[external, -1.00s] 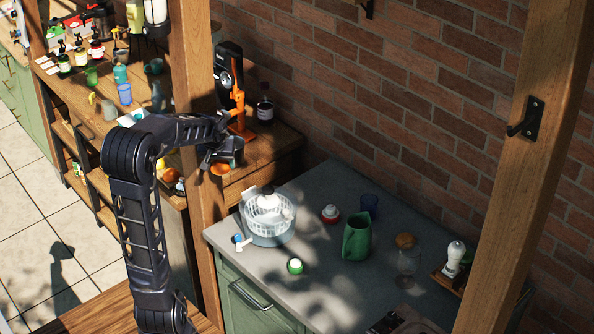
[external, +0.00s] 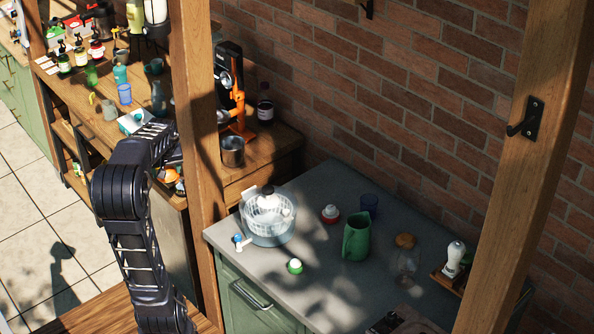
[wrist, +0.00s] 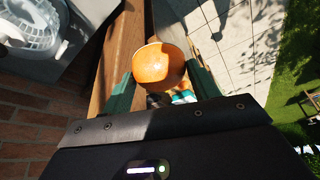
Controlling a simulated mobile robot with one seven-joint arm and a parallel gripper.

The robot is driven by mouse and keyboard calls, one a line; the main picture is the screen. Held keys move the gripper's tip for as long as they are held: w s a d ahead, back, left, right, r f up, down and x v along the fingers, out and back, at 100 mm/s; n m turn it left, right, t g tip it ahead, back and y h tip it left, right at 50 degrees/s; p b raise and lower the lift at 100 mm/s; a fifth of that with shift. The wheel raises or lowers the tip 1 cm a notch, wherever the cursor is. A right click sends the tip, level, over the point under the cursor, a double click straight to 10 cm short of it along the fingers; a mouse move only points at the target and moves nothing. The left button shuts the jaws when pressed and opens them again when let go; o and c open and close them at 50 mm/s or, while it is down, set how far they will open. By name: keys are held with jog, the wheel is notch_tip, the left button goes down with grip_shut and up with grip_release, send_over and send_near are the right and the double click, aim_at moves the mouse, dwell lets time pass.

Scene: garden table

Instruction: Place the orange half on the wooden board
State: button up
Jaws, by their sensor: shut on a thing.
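The orange half (wrist: 158,62) is between the two green fingers of my gripper (wrist: 163,78) in the wrist view. The fingers are shut on it, with its rounded orange skin showing. I cannot clearly make out the wooden board in either view.
The wooden counter (external: 275,150) holds a metal cup (external: 232,150), a coffee machine (external: 229,78) and a dark bottle (external: 264,104). A wooden post (external: 195,110) stands beside my arm. The grey counter (external: 325,285) holds a salad spinner (external: 267,217) and a green jug (external: 357,237).

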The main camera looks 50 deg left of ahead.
jog(key=shift+w+a+f, duration=0.1)
jog(key=shift+w+a, duration=0.05)
jog(key=shift+a, duration=0.3)
jog(key=shift+w+a+f, duration=0.1)
jog(key=shift+w+a, duration=0.05)
jog(key=shift+a, duration=0.25)
jog(key=w+a+f+m, duration=0.1)
jog(key=w+a+f, duration=0.3)
jog(key=a, duration=0.5)
jog(key=w+a+f+m, duration=0.1)
jog(key=w+a+f, duration=0.35)
jog(key=a, duration=0.45)
jog(key=w+a+f+m+t+h, duration=0.1)
jog(key=w+a+f, duration=0.3)
jog(key=w+a, duration=0.3)
jog(key=w+a+f+m, duration=0.1)
jog(key=w+a+f, duration=0.4)
jog(key=w, duration=0.4)
jog(key=shift+s+d+f, duration=0.1)
jog(key=shift+s+f, duration=0.05)
jog(key=shift+f, duration=1.55)
jog(key=shift+s+d+f, duration=0.1)
jog(key=shift+f, duration=1.55)
jog(key=shift+f, duration=0.15)
jog(key=o, duration=1)
jog(key=v, duration=1.2)
